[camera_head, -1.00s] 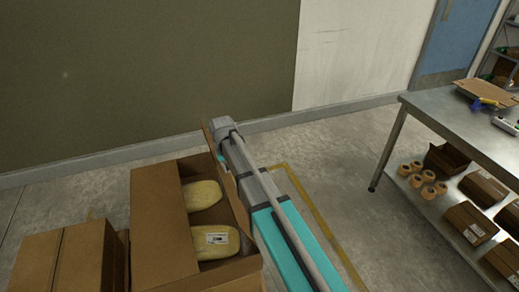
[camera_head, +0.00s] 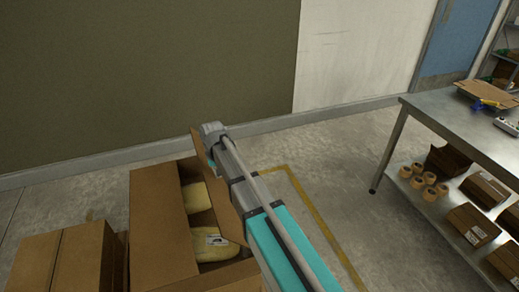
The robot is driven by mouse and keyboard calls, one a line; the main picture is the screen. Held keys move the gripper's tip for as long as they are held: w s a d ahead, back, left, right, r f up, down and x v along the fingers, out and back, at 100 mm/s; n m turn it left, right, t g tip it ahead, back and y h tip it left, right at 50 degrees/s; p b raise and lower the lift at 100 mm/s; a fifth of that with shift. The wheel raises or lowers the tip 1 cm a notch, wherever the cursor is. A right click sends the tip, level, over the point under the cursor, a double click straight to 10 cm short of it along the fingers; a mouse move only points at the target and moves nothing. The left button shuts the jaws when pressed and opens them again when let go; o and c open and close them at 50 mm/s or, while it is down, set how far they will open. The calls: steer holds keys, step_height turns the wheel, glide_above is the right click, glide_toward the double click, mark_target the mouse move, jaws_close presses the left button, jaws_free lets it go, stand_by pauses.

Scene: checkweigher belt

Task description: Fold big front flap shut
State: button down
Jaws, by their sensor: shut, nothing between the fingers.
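An open cardboard box (camera_head: 160,235) stands at the lower left with two pale yellow packs inside. The far pack (camera_head: 196,197) and the near pack (camera_head: 212,246), which has a white label, are partly covered from view by a big raised flap (camera_head: 222,190) on the box's right side. The flap tilts inward over the opening and is not flat. My grey and teal arm lies along the flap's outer side, its grey end joint close to the flap's far top corner. My gripper's fingers do not show; the flap and arm hide that area.
Closed cardboard boxes (camera_head: 62,262) stand close left of the open box. A metal table (camera_head: 445,112) at the right has tape rolls and small cartons on its lower shelf. Floor with a yellow line (camera_head: 318,220) is clear between.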

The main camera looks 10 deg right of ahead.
steer(key=s+a+f+b, duration=0.1)
steer(key=a+f+b, duration=0.4)
steer(key=f+b, duration=0.1)
steer(key=shift+a+f+b, duration=0.3)
steer(key=shift+a+f, duration=0.05)
steer(key=shift+f, duration=0.05)
stand_by(0.4)
steer(key=shift+s, duration=0.1)
steer(key=shift+s+a+f+b, duration=0.1)
steer(key=shift+a+f+b, duration=0.2)
steer(key=shift+f+b, duration=0.35)
steer(key=shift+a+f+b, duration=0.25)
steer(key=shift+f+b, duration=0.35)
steer(key=shift+s+a+f+b, duration=0.1)
steer(key=shift+a+f+b, duration=0.2)
steer(key=shift+f+b, duration=0.35)
steer(key=shift+f, duration=0.15)
step_height(320, 180, up, 7)
steer(key=p, duration=0.6)
steer(key=shift+p, duration=0.4)
